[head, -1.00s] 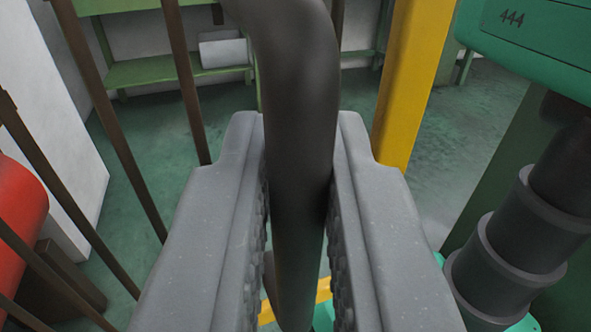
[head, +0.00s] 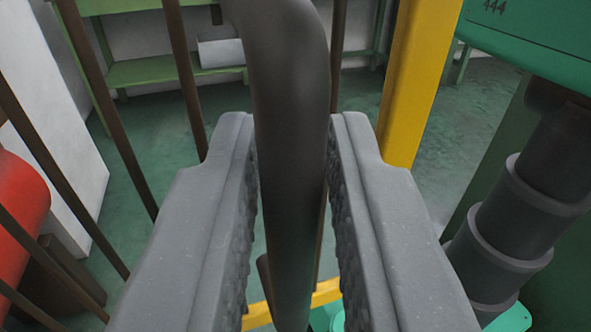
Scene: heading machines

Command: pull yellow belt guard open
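A dark grey bent tube handle (head: 290,110) runs down the middle of the head view, between the two fingers of my gripper (head: 292,165). The fingers are open around it, with a gap beside the tube lower down. The handle's lower end is partly hidden between the fingers. The yellow guard frame shows as an upright post (head: 420,80) right of the handle and a low yellow bar (head: 328,292) below. I cannot tell how the handle joins the frame.
Several brown bars (head: 112,125) stand at left, with a red rounded part (head: 22,205) behind them. A green machine (head: 535,30) and a ribbed dark cylinder (head: 515,215) stand close at right. A green bench (head: 165,70) is at the back. Green floor is open between.

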